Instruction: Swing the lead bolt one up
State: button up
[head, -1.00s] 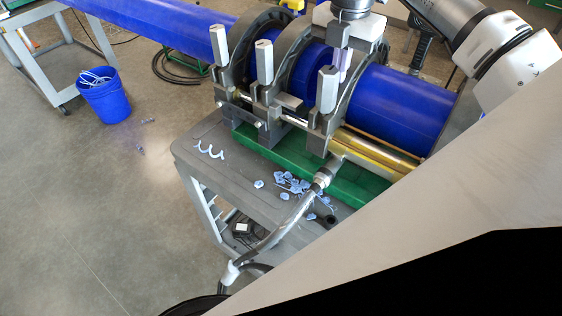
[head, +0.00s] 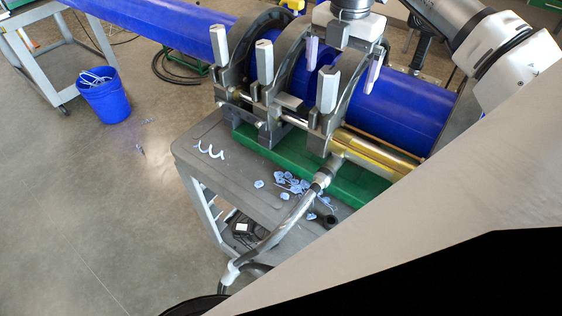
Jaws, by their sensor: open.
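Several clamp rings grip the blue pipe (head: 404,108) on the cart. Three pale, blocky bolts stand upright along their near side: a left bolt (head: 219,47), a middle bolt (head: 264,63) and a right bolt (head: 327,91). No label shows which is the lead bolt one. My gripper (head: 342,69) hangs above the pipe, behind and slightly above the right bolt. Its two pale fingers are spread apart with nothing between them that I can see held. The right clamp ring (head: 347,95) passes below and partly behind the fingers.
The grey cart top (head: 205,142) holds blue shavings (head: 290,183) and a white curl. A hose (head: 290,215) runs off its front edge. A gold cylinder (head: 365,148) lies along the green base (head: 350,180). A blue bucket (head: 104,95) stands on the floor at left.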

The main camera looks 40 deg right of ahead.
jog(key=shift+r, duration=0.1)
notch_tip(320, 180, up, 9)
jog(key=p, duration=0.3)
dwell(0.5)
dwell(0.4)
